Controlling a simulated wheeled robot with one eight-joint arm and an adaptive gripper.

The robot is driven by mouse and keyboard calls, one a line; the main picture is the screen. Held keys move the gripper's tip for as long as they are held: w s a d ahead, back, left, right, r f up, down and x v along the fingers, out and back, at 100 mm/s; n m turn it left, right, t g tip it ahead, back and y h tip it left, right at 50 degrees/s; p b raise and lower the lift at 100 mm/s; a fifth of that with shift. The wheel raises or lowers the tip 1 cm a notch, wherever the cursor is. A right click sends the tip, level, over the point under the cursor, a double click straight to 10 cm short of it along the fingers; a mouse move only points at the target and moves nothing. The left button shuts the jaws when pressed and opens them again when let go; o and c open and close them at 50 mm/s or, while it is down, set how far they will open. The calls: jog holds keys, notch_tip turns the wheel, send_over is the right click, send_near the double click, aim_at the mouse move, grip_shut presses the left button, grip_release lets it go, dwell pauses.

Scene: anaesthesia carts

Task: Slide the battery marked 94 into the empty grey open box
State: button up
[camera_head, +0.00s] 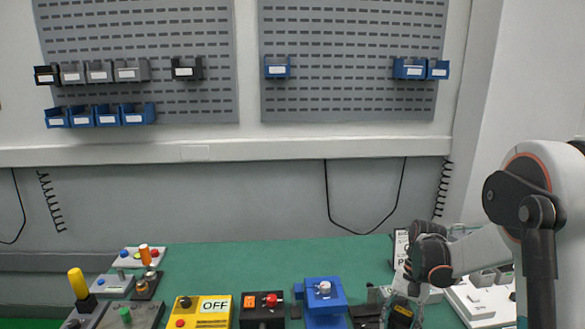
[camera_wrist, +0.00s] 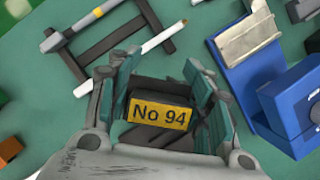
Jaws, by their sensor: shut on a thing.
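The battery marked No 94 (camera_wrist: 158,115), dark with a yellow label, sits between the fingers of my gripper (camera_wrist: 160,100) in the wrist view. The fingers are shut on it, one on each side, and the label faces the camera. In the head view my gripper (camera_head: 410,285) is low at the right of the green table, with the dark, yellow-edged battery (camera_head: 402,312) at its lower end. I cannot make out the empty grey open box for certain on the table; my gripper and arm cover part of that area.
A blue device (camera_head: 323,298) stands left of my gripper; it also shows at the right of the wrist view (camera_wrist: 285,105). A dark frame (camera_wrist: 100,50) lies at the upper left there. A yellow OFF box (camera_head: 210,308) is farther left. The table's back middle is clear.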

jog(key=a+f+n+h, duration=0.1)
jog(key=a+n, duration=0.1)
jog(key=s+a+f+n+h, duration=0.1)
jog(key=a+n, duration=0.1)
jog(key=n, duration=0.1)
jog(key=a+f+n+h, duration=0.1)
jog(key=a+n, duration=0.2)
jog(key=shift+s+f+g, duration=0.15)
jog(key=shift+s+g, duration=0.15)
jog(key=shift+g, duration=0.1)
